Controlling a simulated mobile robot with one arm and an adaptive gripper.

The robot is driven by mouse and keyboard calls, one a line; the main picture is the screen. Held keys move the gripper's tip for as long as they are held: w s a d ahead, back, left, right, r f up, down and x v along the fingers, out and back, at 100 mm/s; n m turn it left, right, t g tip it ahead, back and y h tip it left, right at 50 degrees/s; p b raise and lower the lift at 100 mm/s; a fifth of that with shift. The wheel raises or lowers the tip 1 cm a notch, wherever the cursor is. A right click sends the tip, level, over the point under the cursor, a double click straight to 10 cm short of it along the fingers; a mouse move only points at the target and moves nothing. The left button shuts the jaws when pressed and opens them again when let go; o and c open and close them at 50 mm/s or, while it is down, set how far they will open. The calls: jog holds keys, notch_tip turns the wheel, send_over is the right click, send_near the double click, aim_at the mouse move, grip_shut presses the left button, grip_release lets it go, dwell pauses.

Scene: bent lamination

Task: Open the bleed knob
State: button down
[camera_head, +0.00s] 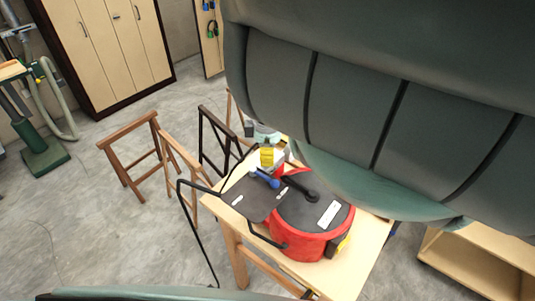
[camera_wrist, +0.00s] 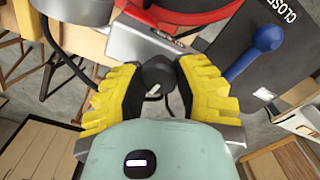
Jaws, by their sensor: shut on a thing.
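My gripper (camera_wrist: 157,92) has yellow ridged fingers, closed on a dark round knob (camera_wrist: 156,70) that looks like the bleed knob. The fingers touch it from both sides in the wrist view. In the head view my gripper (camera_head: 268,157) is beyond the red machine (camera_head: 300,243), close to its dark grey panel (camera_head: 250,199). The knob is hidden there. A blue lever (camera_wrist: 262,45) lies on the dark panel (camera_wrist: 235,22) to the right in the wrist view, near white lettering beginning "CLOSE". The blue lever also shows in the head view (camera_head: 264,177).
The red machine stands on a light wooden table (camera_head: 367,243). A black hose or bar (camera_head: 183,210) runs along its left side. Wooden trestles (camera_head: 130,150) stand to the left, a cabinet (camera_head: 105,45) behind. My large grey-green arm fills the upper right of the head view.

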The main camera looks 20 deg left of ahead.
jog(key=shift+n, duration=0.9)
jog(key=c, duration=0.6)
grip_release()
